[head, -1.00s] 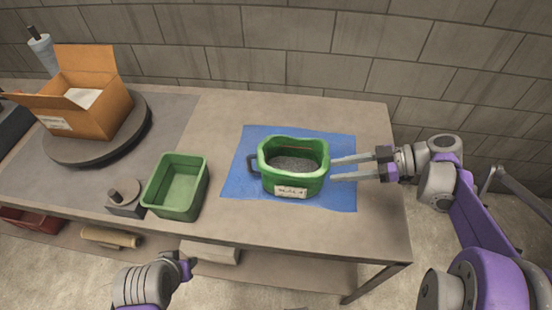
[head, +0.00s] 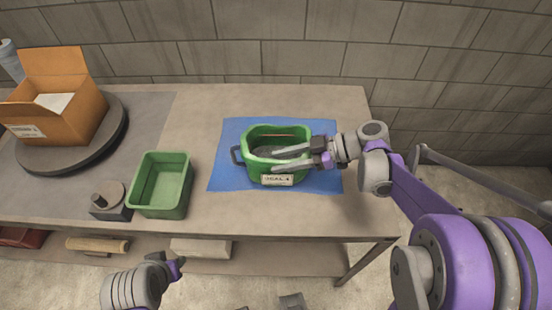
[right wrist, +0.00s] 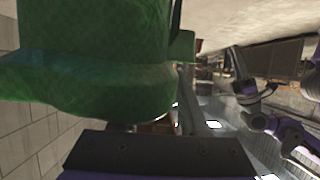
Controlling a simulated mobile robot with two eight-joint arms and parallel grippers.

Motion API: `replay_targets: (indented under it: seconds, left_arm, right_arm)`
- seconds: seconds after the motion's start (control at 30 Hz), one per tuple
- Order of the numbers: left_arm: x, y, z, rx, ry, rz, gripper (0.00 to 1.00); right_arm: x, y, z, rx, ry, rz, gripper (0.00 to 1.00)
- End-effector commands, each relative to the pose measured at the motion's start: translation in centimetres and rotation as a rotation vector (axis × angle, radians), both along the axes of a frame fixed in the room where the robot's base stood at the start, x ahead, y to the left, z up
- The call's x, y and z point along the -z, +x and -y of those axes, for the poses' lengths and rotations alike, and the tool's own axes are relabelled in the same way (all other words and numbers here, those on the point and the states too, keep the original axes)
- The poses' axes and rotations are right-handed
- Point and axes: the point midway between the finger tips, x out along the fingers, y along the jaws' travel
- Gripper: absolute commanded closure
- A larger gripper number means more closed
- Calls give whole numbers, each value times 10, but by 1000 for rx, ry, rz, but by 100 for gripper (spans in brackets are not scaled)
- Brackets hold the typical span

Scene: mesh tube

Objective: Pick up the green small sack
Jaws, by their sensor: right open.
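The green small sack (head: 255,174) stands open-topped on a blue mat (head: 226,136), with grey content, a white label on its front and a dark handle at its left. My right gripper (head: 273,159) comes in from the right. Its two fingers are apart and reach over the sack's right side and opening in the head view; I cannot tell whether they touch it. In the right wrist view the green sack (right wrist: 95,60) fills the upper left, very close. My left gripper (head: 176,268) is low, in front of the table, and its fingers are hardly visible.
An empty green bin (head: 146,185) stands left of the mat, beside a small dark block with a round top (head: 110,200). An open cardboard box (head: 60,122) sits on a round turntable (head: 114,126) at far left. The table (head: 190,110) is bare between bin and mat.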

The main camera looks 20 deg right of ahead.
Motion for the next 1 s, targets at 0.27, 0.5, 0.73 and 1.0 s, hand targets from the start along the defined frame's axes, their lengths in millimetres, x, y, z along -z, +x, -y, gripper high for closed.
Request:
replay_targets:
  seconds: [0.27, 0.5, 0.73, 1.0]
  left_arm:
    - [0, 0, 0, 0, 0, 0, 66]
    - [0, 0, 0, 0, 0, 0, 66]
    - [0, 0, 0, 0, 0, 0, 66]
    - [0, 0, 0, 0, 0, 0, 66]
  right_arm:
    - [2, 1, -4, 0, 0, -1, 56]
    - [2, 1, -4, 0, 0, -1, 96]
    - [2, 1, -4, 0, 0, -1, 100]
    - [2, 1, -4, 0, -1, -1, 100]
